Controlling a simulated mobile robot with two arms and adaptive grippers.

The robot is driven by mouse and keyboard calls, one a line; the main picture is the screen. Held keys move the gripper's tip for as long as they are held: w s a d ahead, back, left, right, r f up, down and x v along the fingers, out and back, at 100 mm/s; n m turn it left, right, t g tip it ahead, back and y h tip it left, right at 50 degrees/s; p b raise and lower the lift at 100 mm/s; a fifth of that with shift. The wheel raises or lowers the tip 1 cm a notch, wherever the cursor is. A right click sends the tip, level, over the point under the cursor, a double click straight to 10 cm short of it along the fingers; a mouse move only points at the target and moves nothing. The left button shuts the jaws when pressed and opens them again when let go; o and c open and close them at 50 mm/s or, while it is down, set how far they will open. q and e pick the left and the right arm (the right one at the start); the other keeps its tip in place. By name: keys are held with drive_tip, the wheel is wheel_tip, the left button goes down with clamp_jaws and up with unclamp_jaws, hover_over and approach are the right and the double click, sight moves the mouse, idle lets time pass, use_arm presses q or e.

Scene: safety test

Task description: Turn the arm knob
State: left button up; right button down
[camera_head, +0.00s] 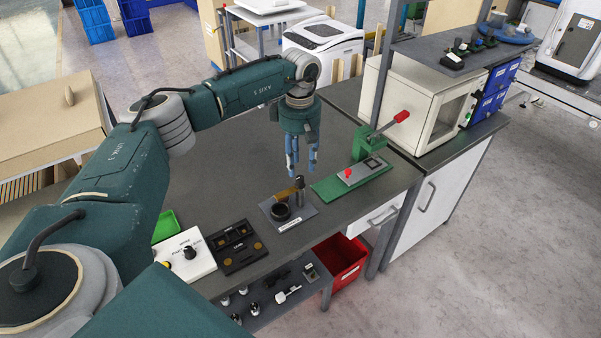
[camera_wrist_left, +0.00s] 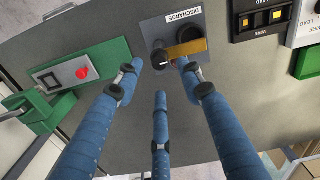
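A grey plate labelled DISCHARGE (camera_head: 301,218) lies on the bench, also in the left wrist view (camera_wrist_left: 193,20). It carries a small black knob (camera_wrist_left: 158,58) with a white mark, a brass bar (camera_wrist_left: 186,49) and a round black part (camera_wrist_left: 207,92). A white box (camera_head: 202,264) with a black knob (camera_head: 190,252) stands farther left on the bench; its print is too small to read, so I cannot tell which knob is the arm knob. My left gripper (camera_head: 301,169) is open and empty, fingers pointing down above the discharge plate. My right gripper is out of view.
A green press (camera_head: 330,188) with red-tipped lever stands right of the plate. A dark slotted tray (camera_head: 234,262) sits between the plate and white box. A green bin (camera_head: 165,227) is at left. A white cabinet (camera_head: 410,110) stands behind. Bench space behind the plate is clear.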

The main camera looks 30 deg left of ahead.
sight(300, 177)
use_arm(q)
drive_tip(key=shift+f+p, duration=0.65)
drive_tip(key=shift+f, duration=2.15)
clamp_jaws()
